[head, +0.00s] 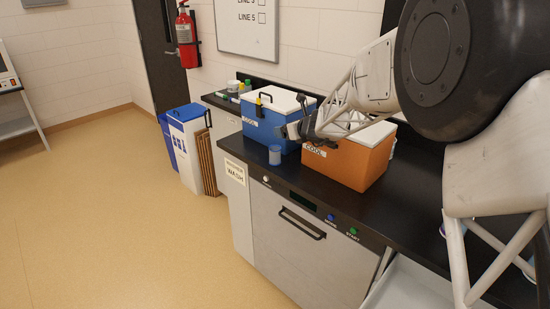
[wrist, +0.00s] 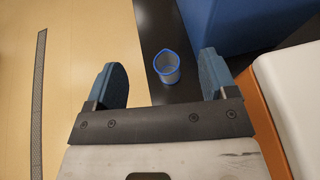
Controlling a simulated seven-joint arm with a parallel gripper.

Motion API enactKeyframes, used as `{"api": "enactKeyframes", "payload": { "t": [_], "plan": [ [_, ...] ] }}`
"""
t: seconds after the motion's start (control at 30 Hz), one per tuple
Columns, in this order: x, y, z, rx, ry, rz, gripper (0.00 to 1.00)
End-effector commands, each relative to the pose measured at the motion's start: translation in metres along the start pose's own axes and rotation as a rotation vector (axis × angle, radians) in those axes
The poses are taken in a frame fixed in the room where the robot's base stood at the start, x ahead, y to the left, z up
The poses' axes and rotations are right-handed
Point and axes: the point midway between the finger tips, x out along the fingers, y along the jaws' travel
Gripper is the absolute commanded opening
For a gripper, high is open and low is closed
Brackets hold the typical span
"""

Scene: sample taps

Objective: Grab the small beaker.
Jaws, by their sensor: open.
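The small beaker (head: 275,155) is a clear, bluish cup standing upright on the black counter, in front of the blue cool box. In the wrist view the beaker (wrist: 168,66) shows its blue rim and lies ahead of my gripper, between the lines of its two fingers but nearer the right one. My gripper (wrist: 163,80) is open and empty, with its blue finger pads wide apart. In the head view my gripper (head: 303,130) is above and to the right of the beaker, in front of the cool boxes. It does not appear to touch the beaker.
A blue cool box (head: 265,131) with a white lid stands behind the beaker. An orange cool box (head: 345,166) stands to its right, close under my arm. The black counter (head: 262,171) drops off at its front edge near the beaker, above a grey washer (head: 300,240).

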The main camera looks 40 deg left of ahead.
Motion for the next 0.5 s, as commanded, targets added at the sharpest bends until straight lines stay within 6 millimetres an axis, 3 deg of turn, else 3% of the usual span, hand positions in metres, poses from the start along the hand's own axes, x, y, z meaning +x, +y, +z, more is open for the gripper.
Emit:
{"api": "enactKeyframes", "payload": {
  "t": [0.1,0.23,0.33,0.5],
  "plan": [
    [0.017,0.000,-0.042,0.006,0.005,0.001,0.78],
    [0.032,0.000,-0.079,0.003,0.004,0.001,0.78],
    [0.039,0.000,-0.093,0.001,0.001,0.000,0.78],
    [0.041,0.000,-0.099,0.000,-0.001,0.000,0.78]
  ]
}}
